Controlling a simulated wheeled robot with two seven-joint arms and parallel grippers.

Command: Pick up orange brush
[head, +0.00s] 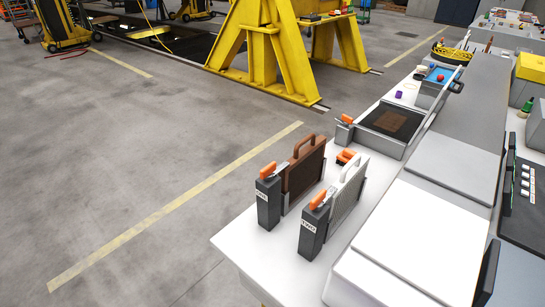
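A small orange object (346,156), possibly the orange brush, lies on the white table behind the white handled panel; its exact shape is too small to tell. Other orange pieces stick up from the dark holders: one at the left holder (268,207), one at the front holder (312,233). A further orange piece (347,119) sits at the grey tray farther back. Neither of my grippers is in view.
A brown handled panel (304,172) and a white handled panel (347,192) stand upright on the white table (243,236). A tray with a dark mesh (393,121) lies behind them. White boards (409,237) cover the middle. A yellow steel stand (282,55) is on the floor.

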